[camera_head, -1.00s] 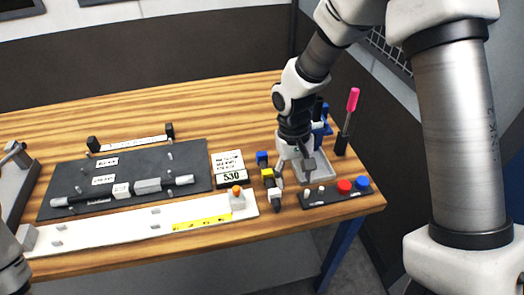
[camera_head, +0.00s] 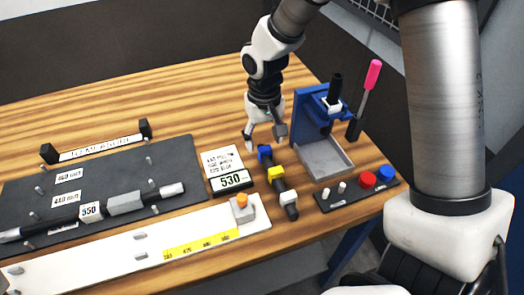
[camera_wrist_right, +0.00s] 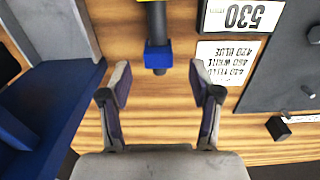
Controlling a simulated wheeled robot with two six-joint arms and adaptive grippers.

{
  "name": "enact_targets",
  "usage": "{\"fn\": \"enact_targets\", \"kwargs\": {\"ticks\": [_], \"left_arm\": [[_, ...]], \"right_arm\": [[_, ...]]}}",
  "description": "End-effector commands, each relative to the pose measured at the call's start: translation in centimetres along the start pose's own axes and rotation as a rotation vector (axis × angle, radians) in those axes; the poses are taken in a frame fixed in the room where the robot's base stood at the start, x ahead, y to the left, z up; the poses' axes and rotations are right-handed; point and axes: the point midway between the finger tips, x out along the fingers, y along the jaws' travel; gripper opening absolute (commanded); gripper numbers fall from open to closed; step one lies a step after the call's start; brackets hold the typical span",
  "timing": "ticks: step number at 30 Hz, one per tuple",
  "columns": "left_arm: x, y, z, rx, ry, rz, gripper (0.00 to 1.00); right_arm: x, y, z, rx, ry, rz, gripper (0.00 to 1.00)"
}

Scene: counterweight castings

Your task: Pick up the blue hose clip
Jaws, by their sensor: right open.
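The blue hose clip (camera_head: 265,152) is a small blue block at the far end of a dark rod (camera_head: 279,186), which also carries a yellow clip (camera_head: 276,173) and a white clip (camera_head: 289,197). My right gripper (camera_head: 265,134) is open and points down at the blue clip's end of the rod. In the right wrist view the blue clip (camera_wrist_right: 158,54) lies just beyond the open fingertips (camera_wrist_right: 160,76), roughly centred between them and apart from both. My left gripper is not in view.
A blue stand (camera_head: 322,108) with a grey tray (camera_head: 325,160) is right of the rod. A button panel (camera_head: 350,194) lies in front of the tray. A "530" card (camera_head: 226,170) and a dark fixture board (camera_head: 160,165) are to the left. Bare wood lies behind.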

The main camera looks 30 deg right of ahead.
Motion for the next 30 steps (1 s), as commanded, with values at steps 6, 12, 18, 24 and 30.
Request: {"fn": "enact_targets", "kwargs": {"ticks": [6,12,18,24,30], "left_arm": [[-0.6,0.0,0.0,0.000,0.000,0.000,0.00],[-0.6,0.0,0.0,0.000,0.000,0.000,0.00],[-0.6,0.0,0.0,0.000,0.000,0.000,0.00],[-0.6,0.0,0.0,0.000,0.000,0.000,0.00],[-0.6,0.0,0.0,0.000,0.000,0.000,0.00]], "right_arm": [[3.7,0.0,0.2,-0.001,-0.003,0.000,0.63],[4.5,0.0,0.2,0.000,0.000,-0.001,0.63],[4.5,0.0,0.2,-0.001,0.000,-0.001,0.26],[4.4,0.0,0.2,-0.001,0.000,-0.001,0.19],[4.2,0.0,0.2,-0.001,0.000,-0.001,0.19]]}}
